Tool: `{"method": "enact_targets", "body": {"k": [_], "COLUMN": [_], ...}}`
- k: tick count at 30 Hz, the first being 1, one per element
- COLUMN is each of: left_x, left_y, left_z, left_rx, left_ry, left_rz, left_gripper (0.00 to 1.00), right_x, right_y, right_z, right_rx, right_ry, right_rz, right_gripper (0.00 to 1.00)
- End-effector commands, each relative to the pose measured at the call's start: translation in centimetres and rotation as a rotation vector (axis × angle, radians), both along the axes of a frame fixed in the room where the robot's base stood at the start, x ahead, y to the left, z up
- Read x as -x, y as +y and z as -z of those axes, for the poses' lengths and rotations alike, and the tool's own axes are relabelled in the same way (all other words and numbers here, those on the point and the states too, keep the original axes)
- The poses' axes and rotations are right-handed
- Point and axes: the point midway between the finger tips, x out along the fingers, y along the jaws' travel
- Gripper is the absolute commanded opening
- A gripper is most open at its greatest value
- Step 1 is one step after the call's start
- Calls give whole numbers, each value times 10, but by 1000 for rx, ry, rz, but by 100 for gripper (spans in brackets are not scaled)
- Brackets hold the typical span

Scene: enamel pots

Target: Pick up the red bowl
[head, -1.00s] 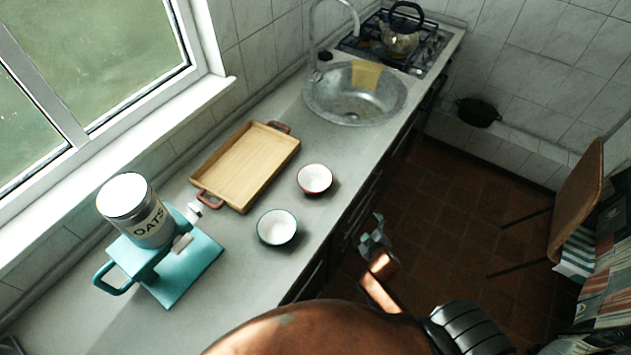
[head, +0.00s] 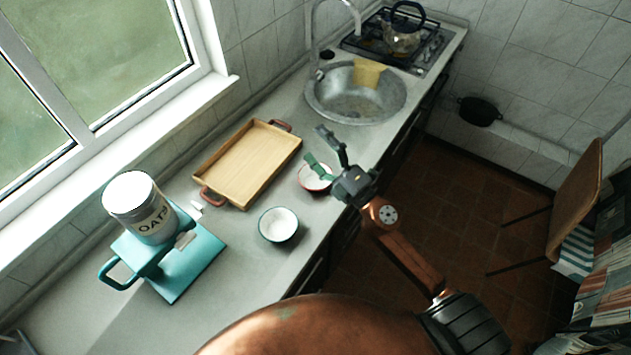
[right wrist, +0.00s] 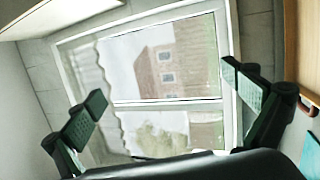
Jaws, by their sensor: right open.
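The red bowl (head: 313,183), white inside with a red rim, sits on the grey counter to the right of the wooden tray. My right gripper (head: 313,148) is open and empty. In the head view it is over the bowl's far right side and hides part of it. The right wrist view shows its two spread fingers (right wrist: 160,92) with nothing between them, facing the window; the bowl is not in that view. My left gripper is not in view.
A dark-rimmed white bowl (head: 278,225) stands nearer me. The wooden tray (head: 250,165) with red handles lies left of the red bowl. An oats tin (head: 139,207) is on a teal stand (head: 190,268). The sink (head: 340,103) is farther back.

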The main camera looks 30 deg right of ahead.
Motion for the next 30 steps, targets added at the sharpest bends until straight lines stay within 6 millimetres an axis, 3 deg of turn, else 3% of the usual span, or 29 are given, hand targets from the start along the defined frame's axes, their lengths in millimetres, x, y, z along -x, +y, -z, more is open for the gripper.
{"method": "enact_targets", "body": {"k": [2,4,6,9,11,15,21,25,30], "left_x": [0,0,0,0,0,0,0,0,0], "left_y": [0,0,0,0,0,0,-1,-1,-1], "left_z": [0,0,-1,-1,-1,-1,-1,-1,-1], "left_rx": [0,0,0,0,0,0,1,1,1], "left_ry": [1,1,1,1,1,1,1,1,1], "left_rz": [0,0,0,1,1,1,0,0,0], "left_gripper": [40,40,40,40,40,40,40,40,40], "right_x": [0,3,4,1,-4,-19,-30,-32,-41], "right_y": [47,82,105,111,99,40,-37,-55,-54], "right_z": [-4,10,36,85,115,166,190,195,211], "right_rx": [231,445,664,980,1159,1504,1760,1806,1810], "right_ry": [-66,-96,-102,-59,-6,170,394,453,459], "right_rz": [-132,-243,-342,-458,-508,-567,-570,-567,-568], "right_gripper": [100,100,100,100,100,100,100,100,100]}}
